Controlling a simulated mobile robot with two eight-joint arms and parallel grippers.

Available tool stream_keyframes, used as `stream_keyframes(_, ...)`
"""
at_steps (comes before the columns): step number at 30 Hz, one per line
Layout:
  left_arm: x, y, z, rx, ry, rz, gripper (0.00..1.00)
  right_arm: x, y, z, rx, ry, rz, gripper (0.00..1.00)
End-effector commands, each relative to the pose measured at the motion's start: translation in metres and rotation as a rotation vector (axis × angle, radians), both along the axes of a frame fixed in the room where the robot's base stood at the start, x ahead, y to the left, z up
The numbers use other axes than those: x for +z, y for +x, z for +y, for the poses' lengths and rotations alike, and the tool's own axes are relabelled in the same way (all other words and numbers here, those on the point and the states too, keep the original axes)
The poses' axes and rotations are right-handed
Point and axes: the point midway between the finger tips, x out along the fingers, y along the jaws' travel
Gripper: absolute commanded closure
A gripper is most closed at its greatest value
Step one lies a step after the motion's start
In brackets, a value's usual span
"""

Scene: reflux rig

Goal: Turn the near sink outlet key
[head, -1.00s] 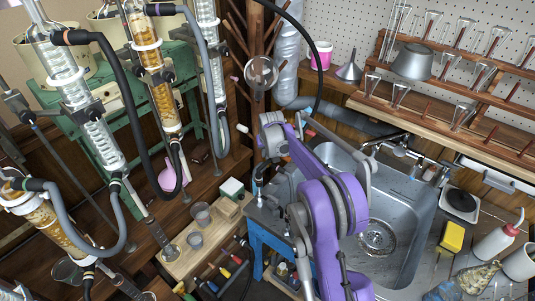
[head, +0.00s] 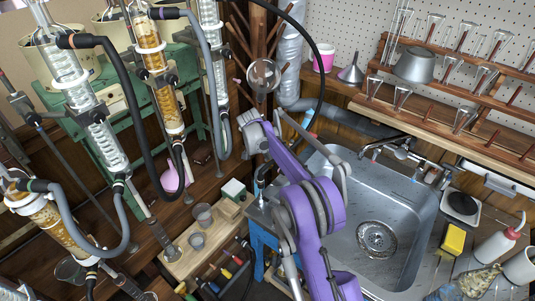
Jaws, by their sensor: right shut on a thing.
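The metal sink (head: 385,282) is at the right of the head view, with a round drain in its bowl. A small dark outlet fitting with a pale tip (head: 262,183) stands at its left corner, beside the blue frame. My purple right arm reaches up across the sink's left side, and its wrist bends down over this fitting. My right gripper (head: 261,166) is small and partly hidden by the wrist. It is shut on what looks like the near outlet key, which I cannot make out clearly. My left gripper is not in view.
Glass columns with dark and grey hoses (head: 113,85) crowd the left. A wooden block with beakers (head: 203,213) stands left of the sink. A mixer tap (head: 402,150) is at the sink's back. A yellow sponge (head: 454,238) and bottles (head: 495,244) stand on the right.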

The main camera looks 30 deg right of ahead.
Motion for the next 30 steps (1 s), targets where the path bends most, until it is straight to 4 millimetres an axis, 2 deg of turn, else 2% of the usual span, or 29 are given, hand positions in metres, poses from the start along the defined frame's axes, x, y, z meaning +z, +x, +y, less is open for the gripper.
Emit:
stream_keyframes(20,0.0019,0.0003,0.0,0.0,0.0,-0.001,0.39,-0.0002,0.0006,0.0007,-0.067,0.001,0.0,1.0)
stream_keyframes(21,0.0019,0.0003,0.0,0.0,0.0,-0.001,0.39,-0.0001,0.0006,0.0006,-0.067,0.001,0.0,0.8)
stream_keyframes(25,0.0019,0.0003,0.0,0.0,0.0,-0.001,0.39,-0.0001,0.0006,0.0006,-0.067,0.001,0.0,0.57)
stream_keyframes(26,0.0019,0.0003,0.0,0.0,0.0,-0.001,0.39,-0.0002,0.0006,0.0005,-0.066,0.001,0.0,0.54)
stream_keyframes(30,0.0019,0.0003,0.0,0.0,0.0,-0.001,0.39,-0.0002,0.0006,0.0005,-0.066,0.001,0.0,0.54)
